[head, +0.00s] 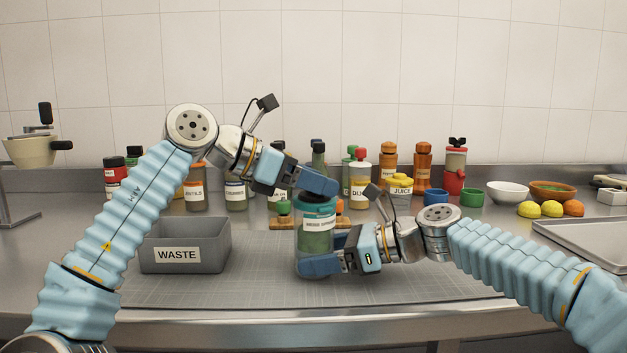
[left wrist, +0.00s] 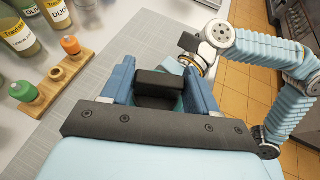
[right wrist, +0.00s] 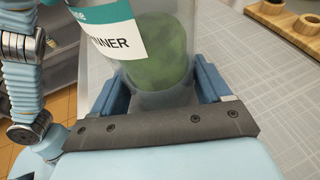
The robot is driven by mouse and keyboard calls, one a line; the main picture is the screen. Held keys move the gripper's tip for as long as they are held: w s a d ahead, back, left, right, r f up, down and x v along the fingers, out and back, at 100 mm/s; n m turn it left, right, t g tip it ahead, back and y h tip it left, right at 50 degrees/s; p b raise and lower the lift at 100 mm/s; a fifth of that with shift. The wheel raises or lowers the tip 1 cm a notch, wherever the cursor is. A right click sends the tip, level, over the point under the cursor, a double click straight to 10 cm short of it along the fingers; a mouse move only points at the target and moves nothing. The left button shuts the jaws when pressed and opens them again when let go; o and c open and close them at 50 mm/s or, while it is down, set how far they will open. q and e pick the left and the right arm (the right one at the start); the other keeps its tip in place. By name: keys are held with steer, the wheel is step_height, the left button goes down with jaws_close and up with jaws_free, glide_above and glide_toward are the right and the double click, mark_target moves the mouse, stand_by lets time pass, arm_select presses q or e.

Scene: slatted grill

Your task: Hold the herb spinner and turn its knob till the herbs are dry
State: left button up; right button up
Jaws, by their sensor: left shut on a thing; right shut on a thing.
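The herb spinner (head: 316,242) stands upright on the grey mat, a clear jar with a teal upper part and a white label. In the right wrist view its clear wall (right wrist: 180,30) shows a green mass of herbs inside, low in the jar. My right gripper (head: 320,264) is shut around the lower part of the jar, one finger on each side. My left gripper (head: 316,186) comes down over the top and is shut on the knob. In the left wrist view the dark knob (left wrist: 160,82) sits between the two blue fingers.
A grey WASTE bin (head: 184,246) stands to the left on the mat. Several bottles, a wooden rack (left wrist: 58,85), cups, bowls (head: 508,192) and fruit line the back. A metal tray (head: 590,245) lies at right. The mat in front of the spinner is clear.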

arm_select(q)
steer(key=o, duration=1)
steer(key=v, duration=1.2)
steer(key=shift+c, duration=0.6)
